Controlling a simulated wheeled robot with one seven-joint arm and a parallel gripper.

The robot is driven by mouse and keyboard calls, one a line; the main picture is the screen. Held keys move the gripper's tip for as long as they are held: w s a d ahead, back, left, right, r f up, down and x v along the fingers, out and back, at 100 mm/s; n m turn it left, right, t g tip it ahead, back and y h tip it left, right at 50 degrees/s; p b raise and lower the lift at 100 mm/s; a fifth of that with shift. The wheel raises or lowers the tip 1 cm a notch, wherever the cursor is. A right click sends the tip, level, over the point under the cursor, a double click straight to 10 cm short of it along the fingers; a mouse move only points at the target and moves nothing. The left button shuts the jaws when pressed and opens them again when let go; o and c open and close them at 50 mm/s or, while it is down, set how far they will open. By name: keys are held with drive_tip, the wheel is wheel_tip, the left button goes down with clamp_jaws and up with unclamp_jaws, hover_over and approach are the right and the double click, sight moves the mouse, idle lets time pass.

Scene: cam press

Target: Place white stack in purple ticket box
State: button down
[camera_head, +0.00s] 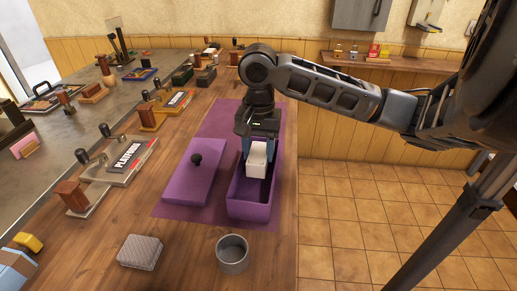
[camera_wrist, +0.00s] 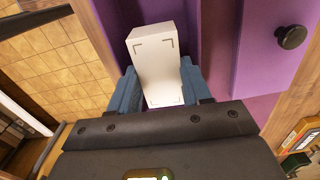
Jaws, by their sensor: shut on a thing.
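The white stack (camera_head: 257,160) is a pale block held between the blue fingers of my gripper (camera_head: 257,148). In the head view it is over and partly within the open purple ticket box (camera_head: 250,210); whether it touches the floor of the box cannot be told. The purple lid (camera_head: 193,172) with a dark knob lies left of the box on a purple mat (camera_head: 215,122).
A grey metal cup (camera_head: 232,254) and a pale ridged block (camera_head: 140,251) are on the wooden counter in front of the box. Several stamp presses (camera_head: 115,160) stand to the left. The counter's right edge drops to a tiled floor (camera_head: 365,215).

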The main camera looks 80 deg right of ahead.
sight(258, 153)
drive_tip(key=shift+f, duration=0.6)
drive_tip(key=c, duration=0.8)
unclamp_jaws()
wheel_tip(258, 153, up, 13)
drive_tip(key=shift+r+p, duration=0.15)
drive_tip(key=shift+p, duration=0.45)
